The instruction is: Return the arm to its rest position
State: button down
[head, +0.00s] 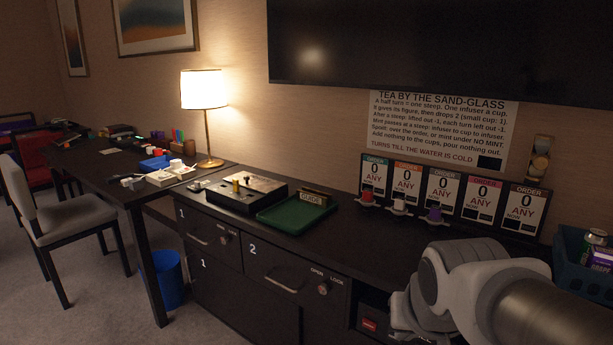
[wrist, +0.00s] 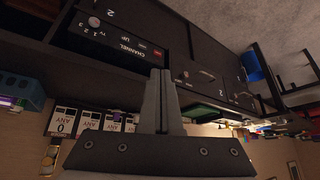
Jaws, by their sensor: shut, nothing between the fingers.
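My gripper (wrist: 161,102) shows in the wrist view with its two grey fingers together and nothing between them. It is in the air in front of the dark cabinet, apart from everything in view. In the head view my arm reaches in from the lower right, and its grey and white links cover part of the counter's right end. The fingers cannot be made out in the head view. The wrist view is turned over, with the order cards (wrist: 64,121) low in the picture and the carpet at the top.
The counter holds a green tray (head: 290,216), a black box with a metal top (head: 244,190), cups below the order cards (head: 438,188), and a blue basket (head: 571,243) at right. A chair (head: 62,212), desk and blue bin (head: 168,279) stand left. Carpet before the cabinet is free.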

jog(key=s+r+n+p, duration=0.1)
jog(key=s+r+n, duration=0.15)
jog(key=s, duration=0.55)
notch_tip(320, 180, up, 23)
jog(key=p, duration=2.2)
jog(key=shift+a+f+m+g+y, duration=0.2)
jog(key=shift+m+g+y, duration=0.1)
jog(key=shift+m, duration=0.15)
